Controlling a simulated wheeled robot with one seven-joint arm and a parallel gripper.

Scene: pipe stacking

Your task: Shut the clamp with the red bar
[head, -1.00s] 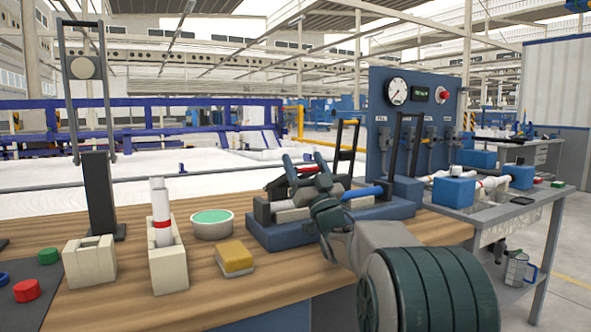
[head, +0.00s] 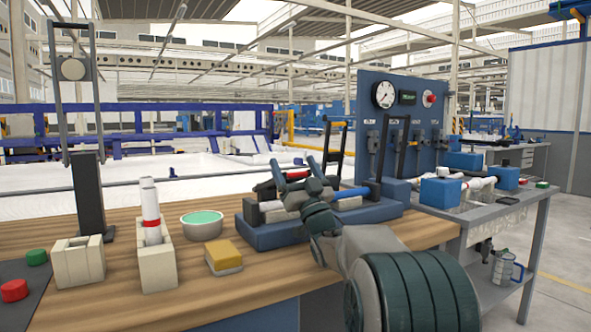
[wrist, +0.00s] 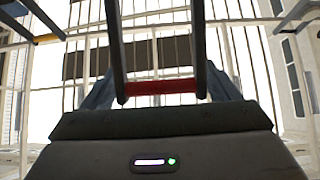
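The red bar (wrist: 160,87) crosses between two dark lever arms in the wrist view, between the spread fingers of my gripper (wrist: 161,92). The fingers do not close on it. In the head view my open gripper (head: 296,168) is over the blue clamp base (head: 270,234). A bit of the red bar (head: 297,176) shows between its fingers, well below the upright orange-topped lever. Contact with the bar cannot be made out. A white and blue pipe (head: 347,203) lies in the fixture, partly hidden by my gripper.
An upright lever with an orange bar (head: 335,123) stands behind my gripper. Another dark lever (head: 403,143) stands to the right, before the blue gauge panel (head: 366,96). A green-filled bowl (head: 202,221), a yellow sponge (head: 223,255) and a pipe in a holder (head: 157,262) stand left.

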